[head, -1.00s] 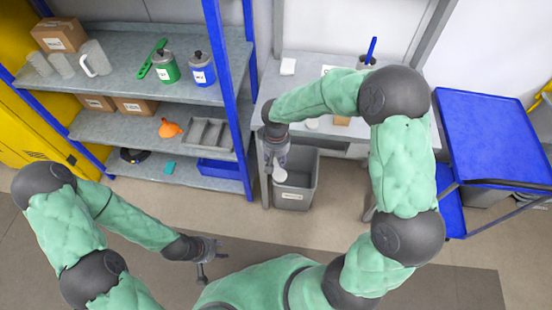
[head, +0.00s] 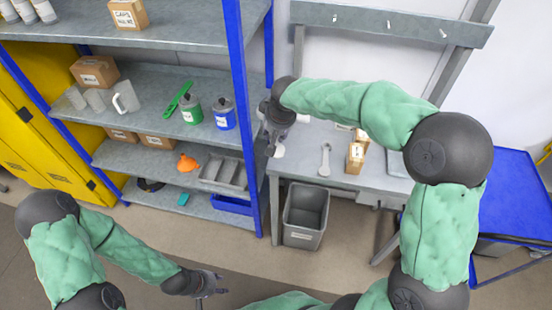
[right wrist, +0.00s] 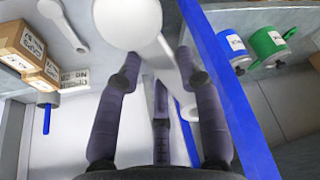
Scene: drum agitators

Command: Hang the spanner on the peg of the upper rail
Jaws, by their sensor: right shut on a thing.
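My right gripper (head: 274,148) is near the bench's left end, beside the blue shelf post. It is shut on a white round-ended thing (right wrist: 128,20) with a handle between the fingers; I cannot tell if this is a spanner. It shows small in the head view (head: 279,151). A light grey spanner-shaped tool (head: 325,159) lies on the bench, apart from the gripper; the right wrist view also shows it (right wrist: 62,25). The upper rail (head: 360,20) is on the wall above, with a middle peg (head: 388,24) and one either side, all bare. My left gripper (head: 212,283) is open and empty, low down.
The bench (head: 300,165) carries small cartons (head: 355,158). A grey bin (head: 305,215) stands below it. The shelf rack's blue post (head: 238,100) is close to my right gripper; green (head: 192,112) and blue (head: 224,116) tins stand on the rack. A blue cart (head: 510,195) stands at right.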

